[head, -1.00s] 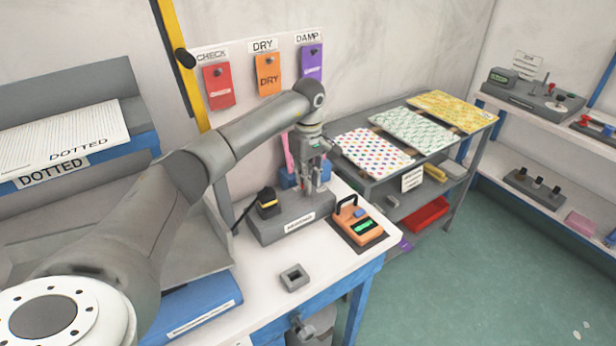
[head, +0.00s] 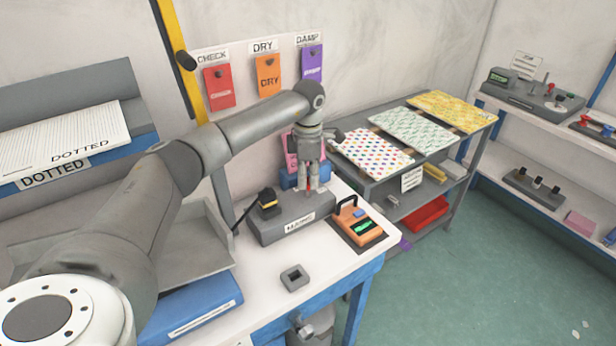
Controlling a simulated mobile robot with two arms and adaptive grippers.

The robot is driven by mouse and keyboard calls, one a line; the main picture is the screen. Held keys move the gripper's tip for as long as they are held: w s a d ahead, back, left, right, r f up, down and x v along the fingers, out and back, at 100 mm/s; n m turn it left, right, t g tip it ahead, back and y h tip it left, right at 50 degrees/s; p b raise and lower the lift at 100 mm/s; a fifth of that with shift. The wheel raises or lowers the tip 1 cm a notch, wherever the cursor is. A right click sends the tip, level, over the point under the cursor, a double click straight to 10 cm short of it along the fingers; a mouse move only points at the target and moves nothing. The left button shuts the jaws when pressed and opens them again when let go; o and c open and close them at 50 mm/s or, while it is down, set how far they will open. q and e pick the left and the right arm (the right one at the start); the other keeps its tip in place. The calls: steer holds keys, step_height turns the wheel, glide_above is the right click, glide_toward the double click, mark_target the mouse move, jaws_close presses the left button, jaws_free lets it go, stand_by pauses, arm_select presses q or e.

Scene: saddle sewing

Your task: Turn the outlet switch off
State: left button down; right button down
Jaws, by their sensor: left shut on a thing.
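A grey outlet block (head: 272,226) with a white label on its front stands on the white bench. A black plug (head: 268,200) with a yellow band sits on its left part, with a dark cord running left. My left gripper (head: 309,189) points down over the right part of the block. Its fingers are close together around a small red piece, seemingly the switch, which they mostly hide. I cannot tell the switch's position. My right gripper is not in view.
An orange meter (head: 357,225) with a green display stands right of the block. A small grey square holder (head: 294,278) lies in front. A blue and pink object (head: 290,170) is close behind the gripper. A shelf rack (head: 480,150) stands right.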

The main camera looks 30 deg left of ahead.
mark_target(308, 181)
arm_select(q)
steer(key=n, duration=0.5)
steer(key=shift+n+p, duration=0.3)
steer(key=shift+n, duration=0.4)
steer(key=c, duration=0.9)
jaws_free()
steer(key=shift+r, duration=0.2)
step_height(308, 181, up, 12)
steer(key=shift+f, duration=0.15)
steer(key=shift+f, duration=0.1)
